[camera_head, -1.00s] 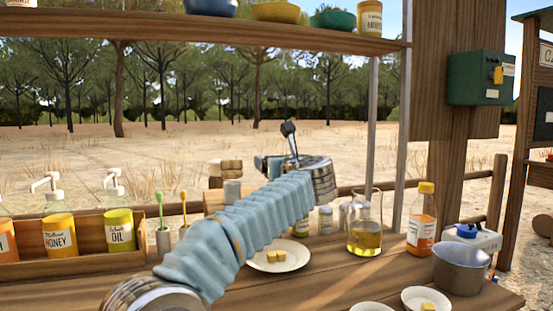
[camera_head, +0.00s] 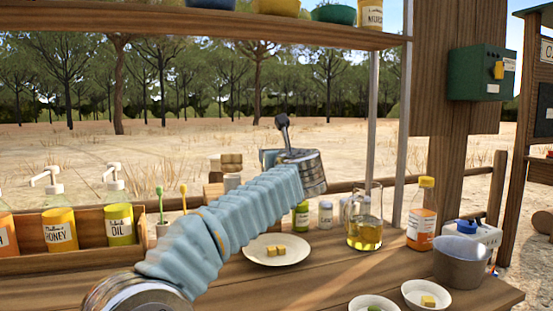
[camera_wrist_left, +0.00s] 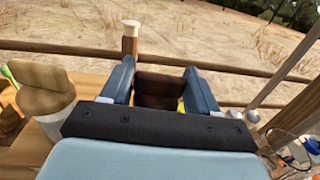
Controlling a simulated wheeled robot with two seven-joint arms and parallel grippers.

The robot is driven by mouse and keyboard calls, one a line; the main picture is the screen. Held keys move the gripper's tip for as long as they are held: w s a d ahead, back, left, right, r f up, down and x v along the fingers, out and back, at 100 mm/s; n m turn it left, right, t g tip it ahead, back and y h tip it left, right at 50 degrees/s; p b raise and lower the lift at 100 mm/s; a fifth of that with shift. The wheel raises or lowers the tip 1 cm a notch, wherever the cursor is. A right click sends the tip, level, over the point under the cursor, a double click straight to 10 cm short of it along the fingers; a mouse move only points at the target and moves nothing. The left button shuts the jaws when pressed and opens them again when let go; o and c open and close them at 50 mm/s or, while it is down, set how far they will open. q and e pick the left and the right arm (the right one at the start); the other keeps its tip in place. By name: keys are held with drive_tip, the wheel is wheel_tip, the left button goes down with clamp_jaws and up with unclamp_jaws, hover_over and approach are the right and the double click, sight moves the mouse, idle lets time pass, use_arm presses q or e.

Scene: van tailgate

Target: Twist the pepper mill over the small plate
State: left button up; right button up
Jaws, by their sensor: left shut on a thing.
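My left gripper (camera_wrist_left: 162,74) is shut on a dark brown thing (camera_wrist_left: 160,92), likely the pepper mill, of which only a part shows between the two blue fingers in the left wrist view. In the head view my left arm reaches across the counter, its wrist above and behind the plate. The fingers and the held thing are hidden there. My right gripper is in neither view.
A glass jug (camera_head: 365,232) of yellow liquid, an orange bottle (camera_head: 422,215) and a metal pot (camera_head: 460,262) stand to the right. A small white dish (camera_head: 440,304) is at the front. A wooden rack (camera_head: 88,254) holds bottles at left. A shelf (camera_head: 230,32) crosses overhead.

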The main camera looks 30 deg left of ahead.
use_arm(q)
drive_tip(key=shift+a+m+t+h, duration=0.1)
drive_tip(key=shift+m+t+h, duration=0.7)
drive_tip(key=shift+h, duration=0.2)
drive_tip(key=m+t+h, duration=0.1)
drive_tip(key=m+h, duration=0.1)
drive_tip(key=h, duration=0.1)
drive_tip(key=shift+r+t+p, duration=0.15)
drive_tip(key=shift+t+p, duration=0.15)
drive_tip(key=shift+t, duration=0.1)
drive_tip(key=shift+m+t+h, duration=0.5)
drive_tip(key=shift+m+h, duration=0.6)
drive_tip(key=shift+h, duration=0.4)
drive_tip(key=shift+m+h, duration=0.4)
drive_tip(key=shift+h, duration=0.2)
drive_tip(key=o, duration=1)
drive_tip(key=shift+c, duration=0.2)
drive_tip(key=s+d+b, duration=0.2)
drive_tip(key=s, duration=1.1)
drive_tip(key=shift+s+d, duration=0.3)
drive_tip(key=shift+d, duration=0.1)
